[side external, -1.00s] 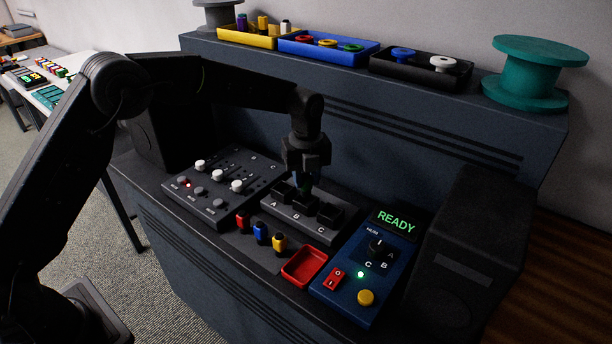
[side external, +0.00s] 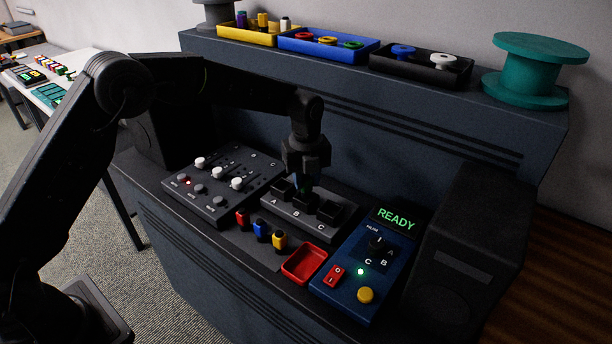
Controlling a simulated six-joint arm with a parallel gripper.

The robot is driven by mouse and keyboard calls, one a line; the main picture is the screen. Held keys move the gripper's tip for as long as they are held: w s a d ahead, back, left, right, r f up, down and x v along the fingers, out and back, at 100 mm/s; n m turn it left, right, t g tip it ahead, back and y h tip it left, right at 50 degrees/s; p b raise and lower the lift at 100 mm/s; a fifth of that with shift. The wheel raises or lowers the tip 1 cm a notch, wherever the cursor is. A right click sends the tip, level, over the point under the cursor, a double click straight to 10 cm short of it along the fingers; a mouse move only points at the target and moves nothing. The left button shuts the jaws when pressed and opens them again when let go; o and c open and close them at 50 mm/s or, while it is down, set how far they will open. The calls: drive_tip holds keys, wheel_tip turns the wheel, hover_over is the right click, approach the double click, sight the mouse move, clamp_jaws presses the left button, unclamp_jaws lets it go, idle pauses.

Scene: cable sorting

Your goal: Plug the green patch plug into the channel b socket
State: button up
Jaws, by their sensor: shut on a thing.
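The dark socket block (side external: 297,222) lies on the bench with black sockets marked A, B and C. The channel B socket (side external: 305,203) is the middle one. My gripper (side external: 305,181) points straight down over it and is shut on the green patch plug. The plug is almost wholly hidden by the dark fingers. The plug's lower end is at the mouth of the B socket; I cannot tell how deep it sits.
Red, blue and yellow plugs (side external: 261,231) stand in front of the block. A red tray (side external: 304,264) and a blue panel (side external: 352,287) reading READY lie to the right. A slider panel (side external: 218,205) is at left. Part trays (side external: 330,56) line the shelf behind.

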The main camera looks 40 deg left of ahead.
drive_tip(key=shift+f, duration=1.35)
drive_tip(key=o, duration=1)
drive_tip(key=shift+o, duration=0.5)
drive_tip(key=o, duration=0.4)
drive_tip(key=shift+r, duration=0.15)
drive_tip(key=shift+r, duration=3.35)
